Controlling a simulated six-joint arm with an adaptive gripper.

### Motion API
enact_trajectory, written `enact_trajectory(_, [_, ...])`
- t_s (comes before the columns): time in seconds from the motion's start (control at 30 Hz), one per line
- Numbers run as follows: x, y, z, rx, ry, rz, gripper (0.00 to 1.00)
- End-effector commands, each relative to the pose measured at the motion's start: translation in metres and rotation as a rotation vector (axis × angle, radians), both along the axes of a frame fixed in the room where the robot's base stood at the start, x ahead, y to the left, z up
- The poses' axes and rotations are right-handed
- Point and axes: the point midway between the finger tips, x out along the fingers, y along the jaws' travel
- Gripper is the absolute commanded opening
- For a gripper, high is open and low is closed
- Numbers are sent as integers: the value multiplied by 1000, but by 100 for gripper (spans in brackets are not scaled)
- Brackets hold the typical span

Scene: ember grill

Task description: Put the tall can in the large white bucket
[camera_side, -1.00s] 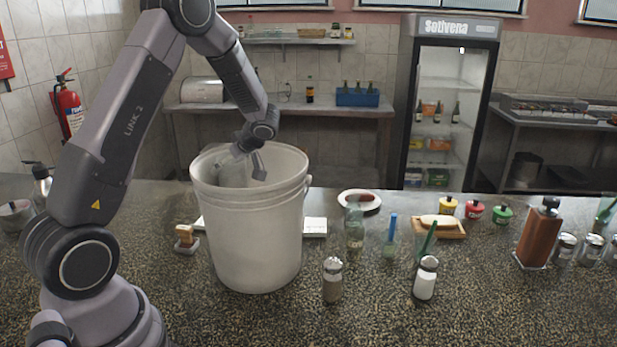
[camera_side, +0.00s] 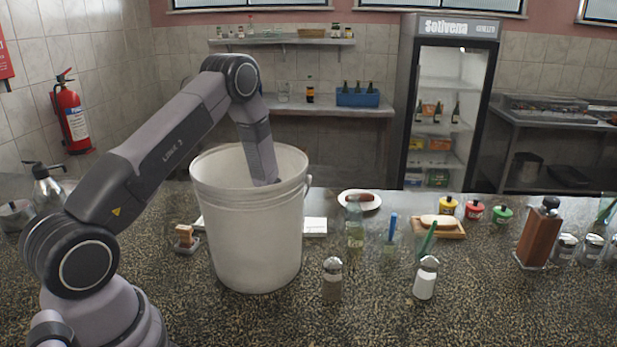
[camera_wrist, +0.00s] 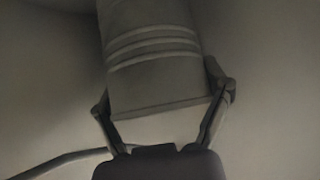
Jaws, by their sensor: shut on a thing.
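The large white bucket (camera_side: 252,235) stands upright on the counter. My arm reaches down over its rim, and my gripper is hidden inside it in the side view. In the wrist view my gripper (camera_wrist: 163,92) is shut on the tall can (camera_wrist: 155,60), a grey cylinder with raised rings, one finger on each side of it. Pale, smooth bucket wall surrounds the can there. Whether the can touches the bucket's bottom cannot be told.
A pepper mill (camera_side: 538,233), two shakers (camera_side: 332,280) (camera_side: 426,278), a glass bottle (camera_side: 355,225) and a plate (camera_side: 360,201) stand right of the bucket. A small brush (camera_side: 186,238) is at its left. The counter's front is mostly clear.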

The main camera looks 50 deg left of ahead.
Motion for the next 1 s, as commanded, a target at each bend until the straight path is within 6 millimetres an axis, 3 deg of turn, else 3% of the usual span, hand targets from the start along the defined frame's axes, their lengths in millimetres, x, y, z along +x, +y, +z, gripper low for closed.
enact_trajectory(0.27, [0, 0, -2, 0, 0, 0, 41])
enact_trajectory(0.3, [0, 0, -2, 0, -1, 1, 80])
enact_trajectory(0.47, [0, 0, -2, 0, -1, 1, 100])
enact_trajectory(0.87, [1, -1, 3, 0, -2, -1, 100])
enact_trajectory(1.0, [5, -16, 17, 0, -2, -2, 100])
